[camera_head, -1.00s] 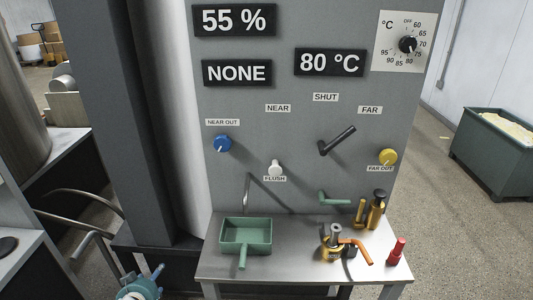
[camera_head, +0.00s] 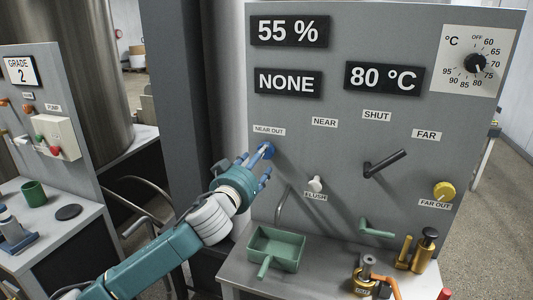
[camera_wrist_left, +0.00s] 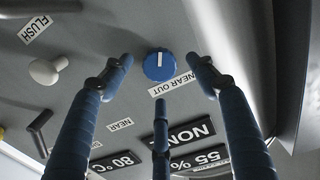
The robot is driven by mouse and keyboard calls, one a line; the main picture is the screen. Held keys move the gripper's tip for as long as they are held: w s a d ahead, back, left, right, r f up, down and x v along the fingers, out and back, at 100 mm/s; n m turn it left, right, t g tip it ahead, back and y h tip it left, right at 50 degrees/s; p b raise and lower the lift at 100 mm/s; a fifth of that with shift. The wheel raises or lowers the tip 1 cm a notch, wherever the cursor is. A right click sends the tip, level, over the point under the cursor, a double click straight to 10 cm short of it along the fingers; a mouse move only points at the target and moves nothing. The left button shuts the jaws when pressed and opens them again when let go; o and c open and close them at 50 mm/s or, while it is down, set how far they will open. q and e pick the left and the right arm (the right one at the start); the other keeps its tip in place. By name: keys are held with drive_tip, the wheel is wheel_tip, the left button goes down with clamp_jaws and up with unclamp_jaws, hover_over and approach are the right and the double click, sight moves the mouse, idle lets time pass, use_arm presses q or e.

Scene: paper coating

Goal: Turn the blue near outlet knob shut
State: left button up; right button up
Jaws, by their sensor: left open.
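The blue near outlet knob (camera_head: 266,149) is on the grey panel beside its NEAR OUT label, mostly covered by my left gripper's fingers in the head view. In the left wrist view the knob (camera_wrist_left: 159,66) is whole, with a white mark line that runs up and down the picture there. My left gripper (camera_head: 257,165) has its blue fingers pointing at the panel. In the wrist view the left gripper (camera_wrist_left: 160,80) is open, with fingers on both sides of the knob and one below it. I see no finger touching the knob. My right gripper is not in view.
A white FLUSH knob (camera_head: 315,184) and a black lever (camera_head: 385,164) are to the right of the knob. A yellow FAR OUT knob (camera_head: 444,191) is farther right. Below, a green tray (camera_head: 292,247) stands on the metal shelf.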

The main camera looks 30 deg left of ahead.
use_arm(q)
drive_tip(key=shift+x, duration=2.65)
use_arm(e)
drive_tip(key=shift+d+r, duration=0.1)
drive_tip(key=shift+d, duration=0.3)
use_arm(q)
drive_tip(key=shift+d, duration=0.1)
drive_tip(key=c, duration=1.2)
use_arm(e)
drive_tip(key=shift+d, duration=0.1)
